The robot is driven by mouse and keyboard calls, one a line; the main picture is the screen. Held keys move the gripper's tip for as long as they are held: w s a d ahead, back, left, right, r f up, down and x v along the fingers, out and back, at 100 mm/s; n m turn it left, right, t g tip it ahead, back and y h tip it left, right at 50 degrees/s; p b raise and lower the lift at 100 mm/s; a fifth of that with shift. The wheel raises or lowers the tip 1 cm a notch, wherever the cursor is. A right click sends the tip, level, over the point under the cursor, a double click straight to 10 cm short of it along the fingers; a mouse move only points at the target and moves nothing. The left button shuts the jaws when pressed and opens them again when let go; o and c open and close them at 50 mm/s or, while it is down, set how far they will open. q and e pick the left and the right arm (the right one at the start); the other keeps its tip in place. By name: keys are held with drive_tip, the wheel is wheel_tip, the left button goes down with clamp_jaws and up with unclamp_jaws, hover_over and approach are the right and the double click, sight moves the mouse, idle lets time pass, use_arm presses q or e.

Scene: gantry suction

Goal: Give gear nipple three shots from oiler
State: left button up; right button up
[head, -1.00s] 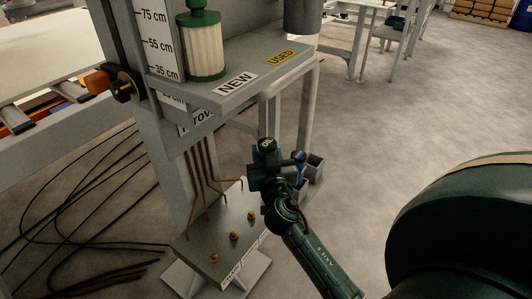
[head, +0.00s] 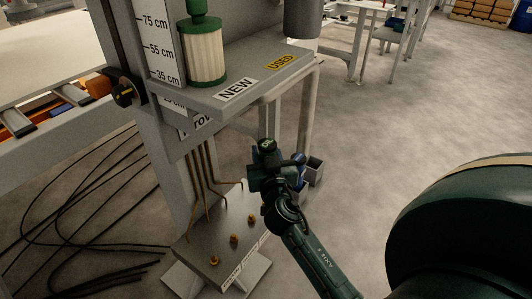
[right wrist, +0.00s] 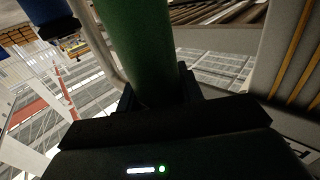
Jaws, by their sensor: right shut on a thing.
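Three brass nipples (head: 234,238) stand in a row on a low grey plate (head: 196,244). The labels on its front edge are too small to read. My right gripper (head: 268,172) is above and behind the plate's right end, apart from the nipples. In the right wrist view it is shut on a green cylinder (right wrist: 140,50), which looks like the oiler's body. The oiler's spout is hidden, and in the head view the gripper covers most of it. My left gripper is not in view.
Thin copper pipes (head: 203,172) run down to the plate beside a grey column. Above is a shelf (head: 262,83) marked NEW and USED, with a green-capped filter (head: 205,50). A blue object (head: 299,180) and a grey bin (head: 316,170) are behind the gripper. Black cables lie at left.

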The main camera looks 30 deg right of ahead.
drive_tip(key=shift+f+b, duration=0.5)
drive_tip(key=shift+b, duration=0.1)
drive_tip(key=shift+r, duration=0.2)
drive_tip(key=shift+r+p, duration=0.4)
drive_tip(key=shift+p, duration=0.1)
